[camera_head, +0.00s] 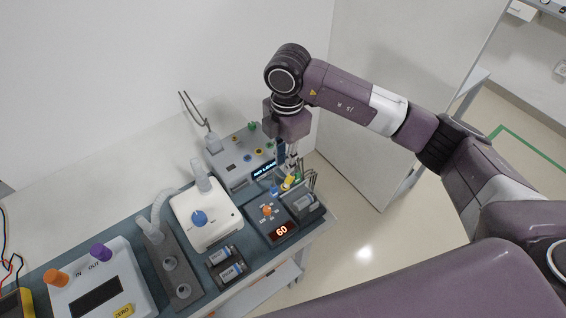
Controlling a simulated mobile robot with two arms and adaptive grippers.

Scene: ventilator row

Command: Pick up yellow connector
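A small yellow connector (289,183) shows at the right end of the bench, beside blue and green pieces near the device with the red display. My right gripper (290,172) points down from above, with its fingertips right at or just above the yellow connector. The fingers are small and partly overlap the parts behind them. I cannot tell whether they touch the connector or how far apart they are. My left gripper is not in view.
A grey box with a blue display (235,172) stands behind the connector. A small device reads 60 (281,231). A white unit with a blue knob (207,226) and a holder with two batteries (221,256) are to the left. The floor at right is clear.

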